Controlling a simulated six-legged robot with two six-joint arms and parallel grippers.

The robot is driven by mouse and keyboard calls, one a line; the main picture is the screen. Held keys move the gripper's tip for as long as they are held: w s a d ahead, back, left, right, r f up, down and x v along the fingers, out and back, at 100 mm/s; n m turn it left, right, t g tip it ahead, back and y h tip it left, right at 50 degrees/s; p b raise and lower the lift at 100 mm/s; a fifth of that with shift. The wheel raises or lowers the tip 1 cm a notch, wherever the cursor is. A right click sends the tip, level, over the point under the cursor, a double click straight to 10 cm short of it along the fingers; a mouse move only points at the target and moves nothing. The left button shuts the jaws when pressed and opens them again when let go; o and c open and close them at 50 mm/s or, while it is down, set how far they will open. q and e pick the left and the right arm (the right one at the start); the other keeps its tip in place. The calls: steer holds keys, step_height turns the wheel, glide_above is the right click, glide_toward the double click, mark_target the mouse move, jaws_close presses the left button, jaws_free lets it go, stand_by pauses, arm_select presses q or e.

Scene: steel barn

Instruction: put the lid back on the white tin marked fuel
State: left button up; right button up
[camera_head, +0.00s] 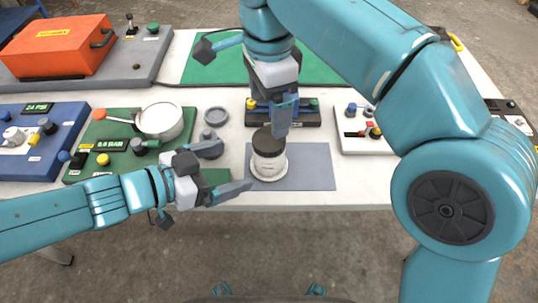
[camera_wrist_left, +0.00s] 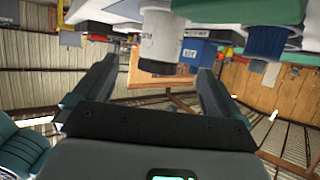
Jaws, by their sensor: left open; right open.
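The white tin (camera_head: 268,166) stands upright on a grey-blue mat (camera_head: 315,168); its label is too small to read. A dark brown round lid (camera_head: 268,142) rests on its top; I cannot tell if it sits fully down. My right gripper (camera_head: 284,122) is open, pointing down just above and beside the lid's right side. My left gripper (camera_head: 236,168) is open, left of the tin, its fingers pointing toward it. In the left wrist view, which is upside down, the tin (camera_wrist_left: 160,38) shows beyond and between the open fingers (camera_wrist_left: 155,80), apart from them.
A grey round dish (camera_head: 215,116) stands behind the left gripper. A pan (camera_head: 160,120) sits on a green gauge panel to the left, with a blue panel (camera_head: 40,150) beyond. A white switch panel (camera_head: 365,130) is at right. An orange box (camera_head: 58,45) stands back left. The table's front edge is close.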

mark_target(256, 157)
arm_select(q)
steer(key=x, duration=1)
steer(key=shift+w+d, duration=0.15)
steer(key=shift+w, duration=0.15)
arm_select(e)
steer(key=shift+w, duration=0.1)
